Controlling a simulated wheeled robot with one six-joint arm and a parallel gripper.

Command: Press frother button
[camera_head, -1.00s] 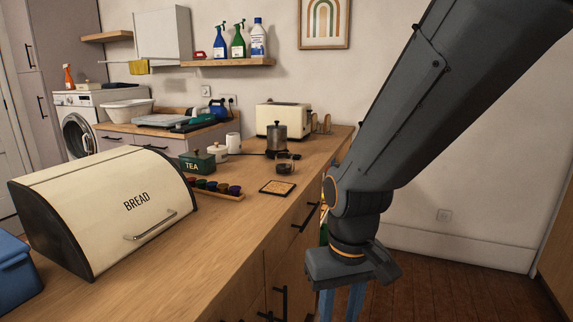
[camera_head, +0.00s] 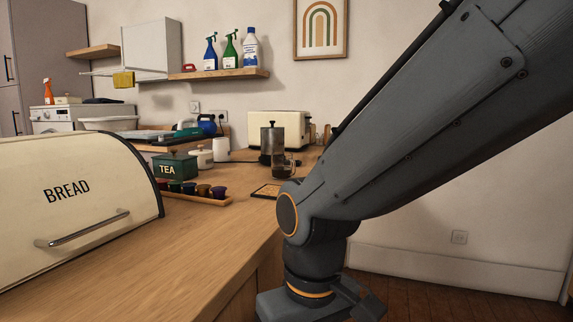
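A metal cylinder with a dark knob on its lid, which looks like the frother (camera_head: 272,138), stands towards the far end of the wooden counter. Its lower part is partly hidden by a glass mug in front of it, and I cannot make out a button. My gripper (camera_head: 318,306) is at the bottom edge, nearer to me than the frother and by the counter's right edge. Only its grey body shows; the fingers are cut off below the frame, so I cannot see whether they are open or shut. It is well apart from the frother.
The glass mug (camera_head: 284,168) and a dark-framed coaster (camera_head: 267,191) are close to the frother. A cream toaster (camera_head: 293,122) stands behind. A capsule rack (camera_head: 212,200), green tea tin (camera_head: 173,166) and big bread box (camera_head: 75,205) line the left. The counter front is bare.

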